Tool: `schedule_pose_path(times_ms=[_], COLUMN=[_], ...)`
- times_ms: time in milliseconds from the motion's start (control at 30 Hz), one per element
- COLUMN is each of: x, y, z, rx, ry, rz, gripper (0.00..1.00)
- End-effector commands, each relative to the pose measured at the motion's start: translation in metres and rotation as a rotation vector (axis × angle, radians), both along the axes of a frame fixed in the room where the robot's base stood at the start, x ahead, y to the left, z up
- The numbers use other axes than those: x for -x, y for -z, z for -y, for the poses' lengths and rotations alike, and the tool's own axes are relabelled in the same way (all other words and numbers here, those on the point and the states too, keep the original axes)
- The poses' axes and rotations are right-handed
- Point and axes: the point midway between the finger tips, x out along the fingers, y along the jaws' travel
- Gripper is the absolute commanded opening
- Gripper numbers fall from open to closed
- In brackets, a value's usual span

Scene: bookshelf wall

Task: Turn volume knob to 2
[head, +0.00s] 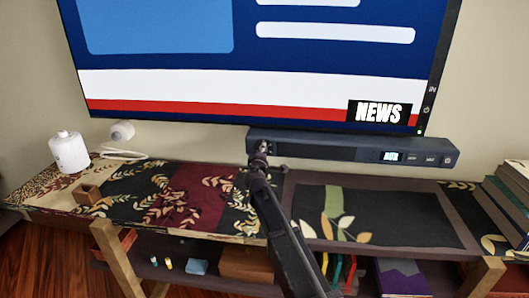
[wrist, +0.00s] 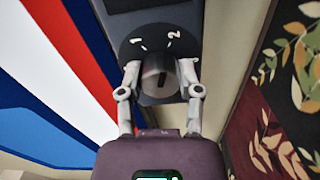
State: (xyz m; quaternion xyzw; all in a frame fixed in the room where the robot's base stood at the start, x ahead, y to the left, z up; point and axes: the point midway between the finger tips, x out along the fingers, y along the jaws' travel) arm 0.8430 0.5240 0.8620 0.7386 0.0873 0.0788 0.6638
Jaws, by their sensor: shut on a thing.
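The volume knob (wrist: 160,75) is a round grey knob on the dark soundbar (wrist: 158,18). A dark mark shows on its face; I cannot tell exactly where it points. White dial marks stand beyond it, a 2 (wrist: 174,35) at the upper right and what looks like a 1 (wrist: 137,44) at the upper left. My gripper (wrist: 160,80) is shut on the knob, one finger on each side. In the head view my gripper (head: 260,148) is at the left end of the soundbar (head: 330,151) and hides the knob.
A large TV (head: 250,60) showing a NEWS screen hangs just above the soundbar. The console top (head: 300,238) lies below, with patterned panels. A white bottle (head: 69,152) and small wooden box (head: 87,194) stand left, books (head: 508,200) right.

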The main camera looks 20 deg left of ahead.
Motion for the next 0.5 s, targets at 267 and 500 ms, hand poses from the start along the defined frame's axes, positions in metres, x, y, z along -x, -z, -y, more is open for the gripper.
schedule_pose_path(times_ms=[267, 500], x=[-0.0038, -0.0036], y=[-0.0008, -0.0007], z=[-0.0005, -0.0007], rx=[-0.142, -0.184], ry=[0.002, 0.002], rz=[-0.032, -0.042], gripper=[0.00, 0.00])
